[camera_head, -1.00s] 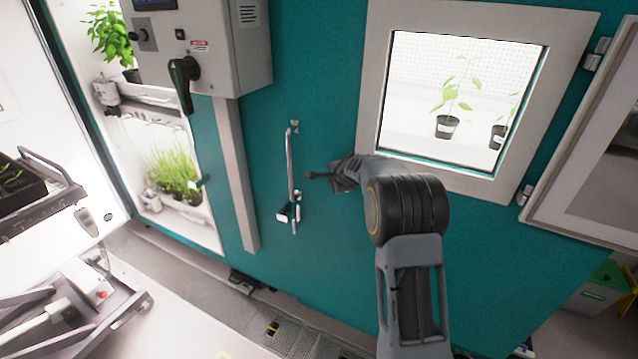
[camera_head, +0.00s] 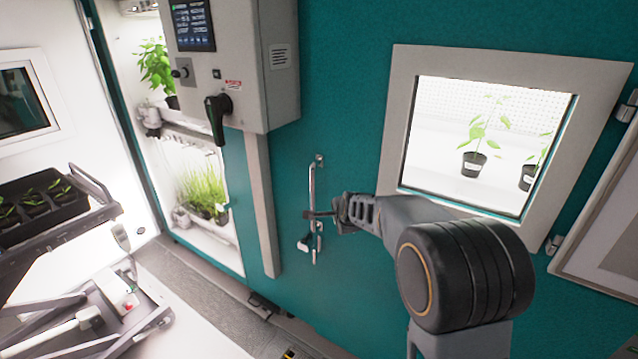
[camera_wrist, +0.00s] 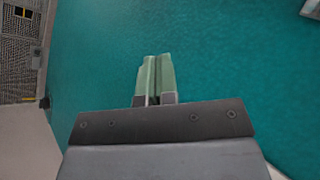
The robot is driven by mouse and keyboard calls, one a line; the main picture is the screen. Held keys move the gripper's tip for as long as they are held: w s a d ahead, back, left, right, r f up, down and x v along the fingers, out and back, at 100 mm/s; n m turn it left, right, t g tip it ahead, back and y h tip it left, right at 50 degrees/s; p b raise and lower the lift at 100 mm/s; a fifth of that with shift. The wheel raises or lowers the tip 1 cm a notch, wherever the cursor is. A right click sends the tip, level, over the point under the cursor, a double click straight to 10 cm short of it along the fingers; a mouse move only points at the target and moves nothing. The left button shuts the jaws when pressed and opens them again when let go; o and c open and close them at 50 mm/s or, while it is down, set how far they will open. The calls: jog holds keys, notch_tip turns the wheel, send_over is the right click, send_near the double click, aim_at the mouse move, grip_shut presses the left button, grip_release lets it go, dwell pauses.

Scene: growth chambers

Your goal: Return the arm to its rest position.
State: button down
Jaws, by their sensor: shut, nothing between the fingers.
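My gripper (camera_head: 318,215) is at the end of my grey and black arm in the head view. It points left, in front of the teal door (camera_head: 350,295), and overlaps the door's metal handle (camera_head: 312,190) in the picture. I cannot tell from this view how far it is from the handle. In the wrist view, my gripper (camera_wrist: 155,77) shows two green fingers side by side, closed together with nothing between them. Behind them is only the plain teal surface (camera_wrist: 230,60).
A window (camera_head: 400,120) with potted plants behind it is at the right. A grey control box (camera_head: 262,100) with a black lever is at upper left. Lit plant shelves (camera_head: 215,240) stand behind it. A tray of seedlings (camera_head: 75,225) is at far left.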

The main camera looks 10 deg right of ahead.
jog(key=s+d+r+n+g+b, duration=0.1)
jog(key=s+n+g, duration=0.3)
jog(key=s+n, duration=1.2)
jog(key=shift+s+d+r+h+b, duration=0.2)
jog(key=shift+s+r+h+b, duration=0.15)
jog(key=shift+s, duration=7.05)
jog(key=shift+f, duration=0.1)
